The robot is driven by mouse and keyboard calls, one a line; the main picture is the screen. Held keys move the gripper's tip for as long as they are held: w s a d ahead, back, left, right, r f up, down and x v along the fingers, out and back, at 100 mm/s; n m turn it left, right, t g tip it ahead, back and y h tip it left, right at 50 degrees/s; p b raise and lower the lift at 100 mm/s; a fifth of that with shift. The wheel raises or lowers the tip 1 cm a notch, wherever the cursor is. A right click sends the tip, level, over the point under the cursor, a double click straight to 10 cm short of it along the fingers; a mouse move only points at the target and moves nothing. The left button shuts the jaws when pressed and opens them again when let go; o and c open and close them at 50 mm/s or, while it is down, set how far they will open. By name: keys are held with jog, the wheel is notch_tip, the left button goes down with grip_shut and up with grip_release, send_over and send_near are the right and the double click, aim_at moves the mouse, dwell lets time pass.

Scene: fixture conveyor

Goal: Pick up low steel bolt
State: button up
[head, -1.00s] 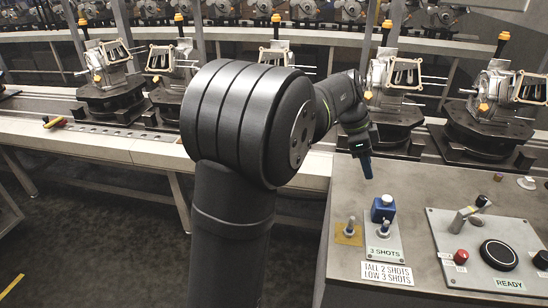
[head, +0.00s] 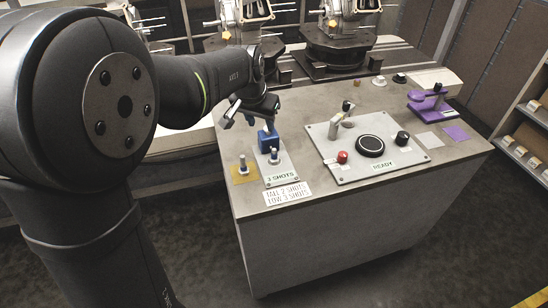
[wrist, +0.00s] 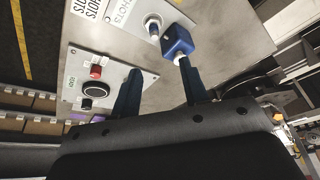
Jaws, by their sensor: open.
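Two short steel bolts stand upright on the bench. One bolt (head: 242,166) is on a yellow pad; the other bolt (head: 274,157) is on the grey "3 SHOTS" plate (head: 283,178) and looks slightly lower. The plate's bolt also shows in the wrist view (wrist: 153,26), just beside a blue block (head: 268,140). The block has a pale tip in the wrist view (wrist: 177,42). My gripper (head: 249,118) is open and empty, above and behind the blue block. In the wrist view, its two dark fingers are spread (wrist: 160,66). The yellow pad is not visible there.
A control panel (head: 325,158) with a black button, red knob and lever sits right of the bolts. A sign (head: 287,194) reads "TALL 2 SHOTS, LOW 3 SHOTS". A purple fixture (head: 428,101) stands farther right. Conveyor fixtures (head: 336,50) stand behind the bench.

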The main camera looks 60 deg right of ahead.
jog(key=s+n, duration=0.2)
send_near(274, 150)
jog(key=x, duration=0.5)
jog(key=shift+w+a+f, duration=0.2)
jog(key=shift+w+f, duration=0.05)
jog(key=shift+f, duration=0.05)
jog(key=shift+t, duration=0.3)
jog(key=shift+s+d+x, duration=0.1)
jog(key=shift+s+x, duration=0.05)
jog(key=shift+x, duration=1.2)
jog(key=shift+s+d+x, duration=0.1)
jog(key=shift+d+x, duration=0.05)
jog(key=shift+x, duration=1.2)
jog(key=shift+s+r, duration=0.1)
jog(key=shift+r, duration=0.05)
grip_shut()
